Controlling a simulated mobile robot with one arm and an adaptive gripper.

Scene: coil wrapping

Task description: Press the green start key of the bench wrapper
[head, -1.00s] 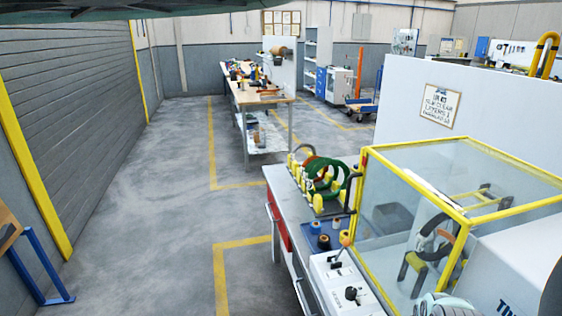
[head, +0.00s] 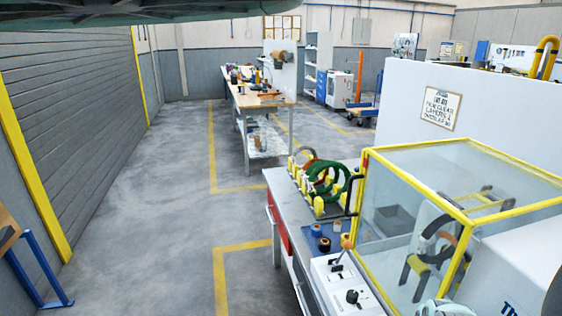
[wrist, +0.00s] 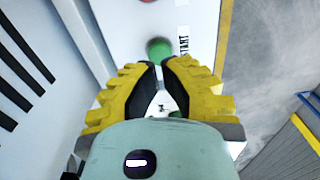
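The green start key (wrist: 158,49) shows in the wrist view on a white panel, beside a label reading START. My gripper (wrist: 160,66) has yellow ribbed fingers with dark pads; the pads meet, with nothing held between them. Its tips point at the panel just below the green key in the picture; I cannot tell whether they touch it. The bench wrapper (head: 462,208), with a yellow-framed clear guard, stands at the right in the head view. The key is hidden there, and only a pale part of my arm's end shows at the bottom edge.
A red key (wrist: 148,1) lies at the top edge of the wrist view. A control box (head: 340,284) with a lever and black knob stands beside the guard. Green rings (head: 326,180) stand on a rack behind it.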

